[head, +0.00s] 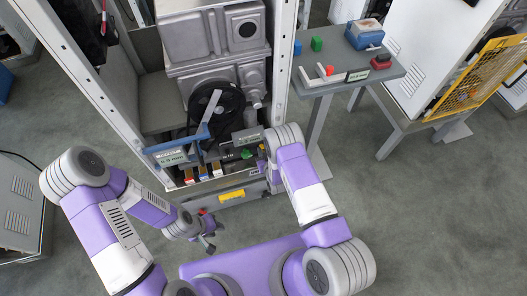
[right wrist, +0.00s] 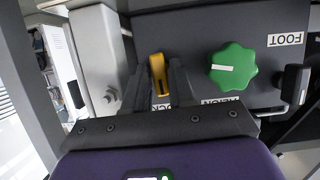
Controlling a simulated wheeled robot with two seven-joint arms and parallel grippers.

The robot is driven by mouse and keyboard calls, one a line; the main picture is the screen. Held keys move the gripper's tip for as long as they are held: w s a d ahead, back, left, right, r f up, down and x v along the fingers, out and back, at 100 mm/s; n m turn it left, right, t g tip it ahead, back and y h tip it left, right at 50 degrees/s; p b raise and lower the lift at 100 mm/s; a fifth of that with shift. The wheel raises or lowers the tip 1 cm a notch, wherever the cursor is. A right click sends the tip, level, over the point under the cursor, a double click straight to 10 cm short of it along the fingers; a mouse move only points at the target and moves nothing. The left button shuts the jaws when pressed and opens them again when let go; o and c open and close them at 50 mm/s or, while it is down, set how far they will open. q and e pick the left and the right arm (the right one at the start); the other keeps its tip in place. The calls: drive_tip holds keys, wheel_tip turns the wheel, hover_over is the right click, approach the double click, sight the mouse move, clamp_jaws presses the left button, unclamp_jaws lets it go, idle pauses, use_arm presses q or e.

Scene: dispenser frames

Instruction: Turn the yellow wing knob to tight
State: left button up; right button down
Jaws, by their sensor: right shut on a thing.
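The yellow wing knob (right wrist: 158,74) is on a dark panel in the right wrist view. It stands between the two dark fingers of my right gripper (right wrist: 160,88), which is shut on it. Its wing looks roughly upright in the picture. A white label below it is partly covered by the gripper.
A green lobed knob (right wrist: 233,67) is right of the yellow one, with a FOOT label (right wrist: 286,39) and a dark handle (right wrist: 295,84) beyond it. A blue bar (head: 178,141) crosses the machine's front. A grey side table (head: 345,75) holds small items.

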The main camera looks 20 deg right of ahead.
drive_tip(key=shift+m, duration=0.3)
idle(0.4)
drive_tip(key=c, duration=1.1)
unclamp_jaws()
drive_tip(key=shift+s, duration=0.1)
drive_tip(key=p+v, duration=0.2)
drive_tip(key=v, duration=0.5)
drive_tip(key=shift+s+p, duration=0.25)
drive_tip(key=shift+p, duration=0.1)
drive_tip(key=shift+d+r, duration=0.1)
drive_tip(key=shift+d, duration=0.05)
